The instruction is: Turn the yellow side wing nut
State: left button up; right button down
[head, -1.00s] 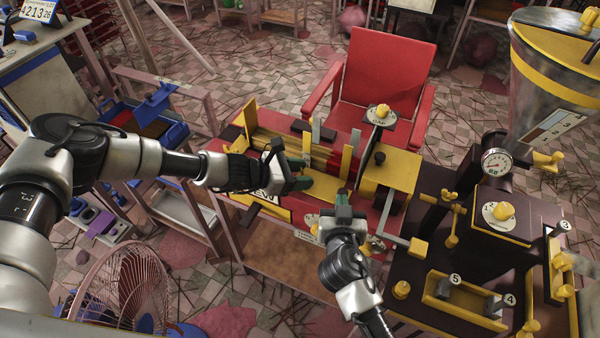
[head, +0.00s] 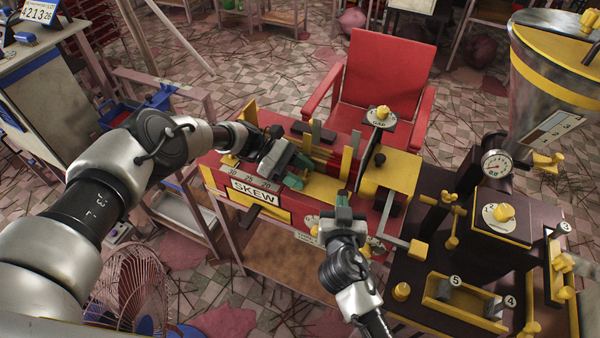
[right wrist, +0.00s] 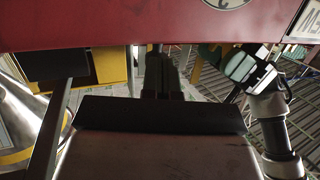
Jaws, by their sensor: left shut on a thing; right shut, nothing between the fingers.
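The red press (head: 275,203) with yellow plates and a SKEW label stands at the middle of the head view. My left gripper (head: 296,172) is over its top, beside the upright yellow plates. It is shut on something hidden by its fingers. My right gripper (head: 343,200) is shut and empty at the press's front edge; its dark fingers (right wrist: 162,75) show below a red edge in the right wrist view. A small yellow knob (head: 314,230) sits low on the press front, left of my right gripper. I cannot tell whether it is the side wing nut.
A red chair (head: 390,75) stands behind the press. A dark machine with a gauge (head: 497,163), yellow knobs and a hopper (head: 550,80) fills the right. A wire fan (head: 125,285) stands at lower left. A yellow-ended lever (head: 420,248) sticks out right of my right gripper.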

pick_arm(q)
jog(key=shift+m+g+y, duration=0.4)
jog(key=shift+m+g, duration=0.2)
jog(key=o, duration=0.6)
jog(key=shift+o, duration=0.2)
jog(key=shift+r, duration=0.1)
notch_tip(320, 180, up, 10)
dwell(0.4)
